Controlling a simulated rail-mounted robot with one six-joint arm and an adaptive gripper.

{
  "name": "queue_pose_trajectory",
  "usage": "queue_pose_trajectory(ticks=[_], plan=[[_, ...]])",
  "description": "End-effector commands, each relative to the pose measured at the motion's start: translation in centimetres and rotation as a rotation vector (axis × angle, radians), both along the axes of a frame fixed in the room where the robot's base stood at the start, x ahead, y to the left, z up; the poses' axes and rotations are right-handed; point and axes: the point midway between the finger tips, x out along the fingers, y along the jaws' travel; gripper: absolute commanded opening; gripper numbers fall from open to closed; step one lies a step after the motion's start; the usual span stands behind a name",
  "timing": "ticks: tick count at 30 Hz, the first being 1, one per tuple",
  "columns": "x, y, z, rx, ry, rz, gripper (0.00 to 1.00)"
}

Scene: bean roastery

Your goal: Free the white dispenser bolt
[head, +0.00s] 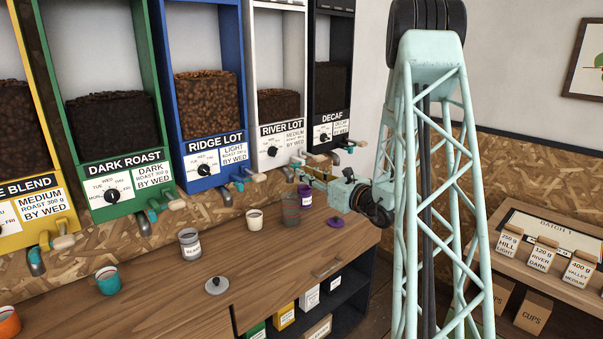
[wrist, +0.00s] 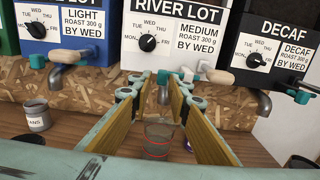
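The white dispenser (head: 283,140), labelled River Lot, hangs between the blue and black dispensers; its label panel also shows in the wrist view (wrist: 160,18). Its bolt, with a wooden handle (wrist: 217,76) and a teal collar, lies across the front of its base, right of the grey spout (wrist: 163,95). Whether the bolt is jammed I cannot tell. My gripper (wrist: 165,98) is open and empty below the dispenser, its fingers on either side of the spout in the picture. The bolt's handle is above and right of the fingertips. In the head view my gripper (head: 314,176) partly covers this area.
A clear glass (wrist: 158,138) stands on the wooden counter (head: 150,310) below my fingers. A purple cup (head: 305,196), cream cup (head: 254,219) and grey canister (head: 190,243) stand nearby. The black dispenser's bolt (wrist: 302,86) is close on the right, the blue one's (wrist: 55,55) on the left.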

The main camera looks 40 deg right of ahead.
Motion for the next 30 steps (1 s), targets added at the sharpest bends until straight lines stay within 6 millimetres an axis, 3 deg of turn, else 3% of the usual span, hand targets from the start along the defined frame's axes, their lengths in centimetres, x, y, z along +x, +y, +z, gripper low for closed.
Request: queue_pose_trajectory(ticks=[15, 21, 30], plan=[[-6.5, -0.3, 0.0, 0.002, 0.000, -0.001, 0.17], [-7.9, -0.2, 0.0, 0.002, 0.001, 0.001, 0.17], [-8.5, -0.2, 0.0, 0.001, 0.000, 0.000, 0.17]])
